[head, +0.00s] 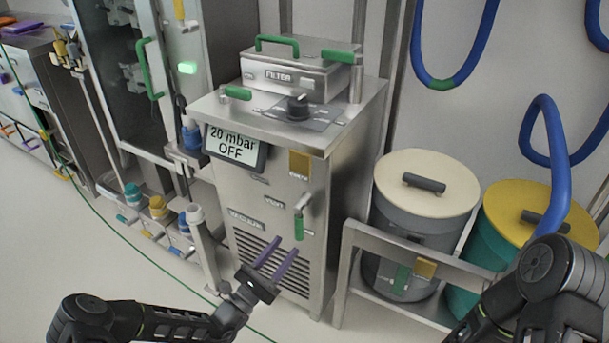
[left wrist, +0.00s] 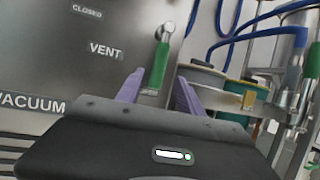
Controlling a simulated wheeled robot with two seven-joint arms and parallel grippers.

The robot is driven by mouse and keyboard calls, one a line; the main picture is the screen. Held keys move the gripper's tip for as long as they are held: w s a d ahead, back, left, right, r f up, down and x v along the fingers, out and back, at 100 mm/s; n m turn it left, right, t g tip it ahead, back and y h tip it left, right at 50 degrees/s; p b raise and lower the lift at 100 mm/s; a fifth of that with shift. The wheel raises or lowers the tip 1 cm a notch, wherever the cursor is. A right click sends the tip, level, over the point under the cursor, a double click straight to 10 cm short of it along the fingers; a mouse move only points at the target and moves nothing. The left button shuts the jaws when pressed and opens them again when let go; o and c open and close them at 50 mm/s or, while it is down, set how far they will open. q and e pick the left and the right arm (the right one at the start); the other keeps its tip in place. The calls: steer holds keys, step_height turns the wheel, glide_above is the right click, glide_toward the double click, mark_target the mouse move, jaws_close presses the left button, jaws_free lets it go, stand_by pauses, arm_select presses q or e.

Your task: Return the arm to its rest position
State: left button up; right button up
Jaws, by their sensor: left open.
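My left gripper (head: 277,258) is in front of the lower front of the steel vacuum cabinet (head: 270,185). Its two purple fingers are apart with nothing between them. In the left wrist view its fingers (left wrist: 157,92) point toward the cabinet front. The green vent handle (head: 299,228) hangs down just above the fingers in the head view. It also shows in the left wrist view (left wrist: 158,66), beyond the fingers and apart from them. My right arm shows at the lower right, but its gripper is out of view.
A grey bin with a cream lid (head: 426,184) and a teal bin with a yellow lid (head: 535,211) stand right of the cabinet, behind a steel frame (head: 400,247). Blue hoses (head: 556,160) hang at the right. Open floor (head: 60,240) lies at the left.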

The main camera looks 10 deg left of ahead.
arm_select(q)
steer(key=s+d+f+m+g+h, duration=0.2)
steer(key=s+d+f+m+g, duration=0.6)
steer(key=s+d+f+g, duration=0.55)
steer(key=s+a+f+m+g+y, duration=0.2)
steer(key=s+f+m+g+y, duration=0.25)
steer(key=s, duration=0.55)
steer(key=s+a+f+m+g+y, duration=0.25)
steer(key=s+f+m, duration=0.25)
steer(key=s+m, duration=0.3)
step_height(320, 180, up, 24)
steer(key=a+m+t+y+p, duration=0.1)
steer(key=m+p, duration=0.6)
steer(key=p, duration=1.3)
steer(key=shift+s+a+r+t+y, duration=0.2)
steer(key=shift+s+a+t+y, duration=0.15)
steer(key=shift+t+y, duration=0.55)
